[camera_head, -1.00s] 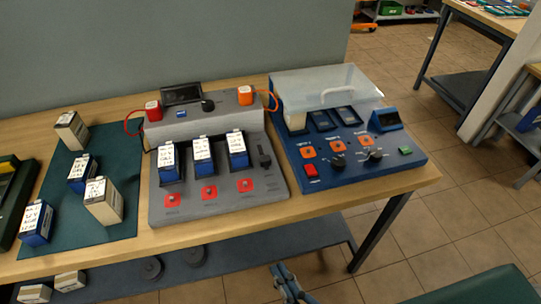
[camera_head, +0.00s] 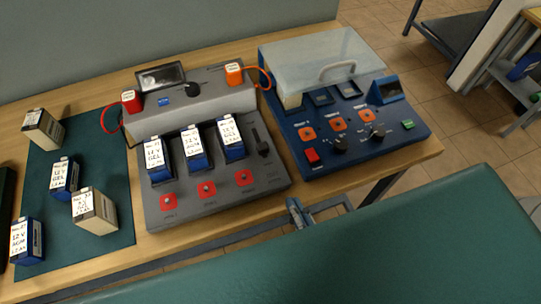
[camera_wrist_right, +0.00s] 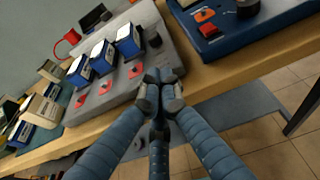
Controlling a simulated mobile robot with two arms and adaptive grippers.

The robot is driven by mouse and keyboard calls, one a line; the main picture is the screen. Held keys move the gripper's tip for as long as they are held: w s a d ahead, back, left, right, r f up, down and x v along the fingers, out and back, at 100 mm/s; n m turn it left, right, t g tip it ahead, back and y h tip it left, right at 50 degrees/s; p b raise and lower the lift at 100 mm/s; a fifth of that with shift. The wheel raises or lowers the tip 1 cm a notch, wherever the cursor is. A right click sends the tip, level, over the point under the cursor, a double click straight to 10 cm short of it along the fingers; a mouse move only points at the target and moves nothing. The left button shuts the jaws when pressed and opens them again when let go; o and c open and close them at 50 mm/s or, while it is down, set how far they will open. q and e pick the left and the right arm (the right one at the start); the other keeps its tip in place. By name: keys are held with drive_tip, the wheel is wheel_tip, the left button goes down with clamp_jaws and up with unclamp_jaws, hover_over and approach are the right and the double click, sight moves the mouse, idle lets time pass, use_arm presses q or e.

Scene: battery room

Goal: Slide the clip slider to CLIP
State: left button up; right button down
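The clip slider (camera_head: 263,146) is a black knob in a dark vertical slot at the right side of the grey sloped console (camera_head: 218,205). The knob stands around the middle of the slot; its labels are too small to read. In the right wrist view the slider (camera_wrist_right: 153,39) shows beyond my fingers on the console's right part. My right gripper (camera_head: 297,208) is at the table's front edge, below and right of the slider, apart from it. In the wrist view its fingertips (camera_wrist_right: 159,90) are together with nothing seen between them. My left gripper is not in view.
Several blue batteries (camera_head: 194,148) stand in the console. A blue tester (camera_head: 345,163) with a clear lid stands to the right. More batteries sit on a green mat (camera_head: 118,250) at left. A green flat surface (camera_head: 400,240) fills the lower right foreground.

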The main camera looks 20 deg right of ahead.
drive_tip(key=w, duration=0.1)
drive_tip(key=p, duration=0.7)
approach(266, 151)
drive_tip(key=x, duration=0.5)
drive_tip(key=shift+w+f, duration=0.1)
drive_tip(key=shift+w, duration=0.05)
drive_tip(key=shift+w+f, duration=0.25)
drive_tip(key=shift+w, duration=0.3)
drive_tip(key=shift+p, duration=0.3)
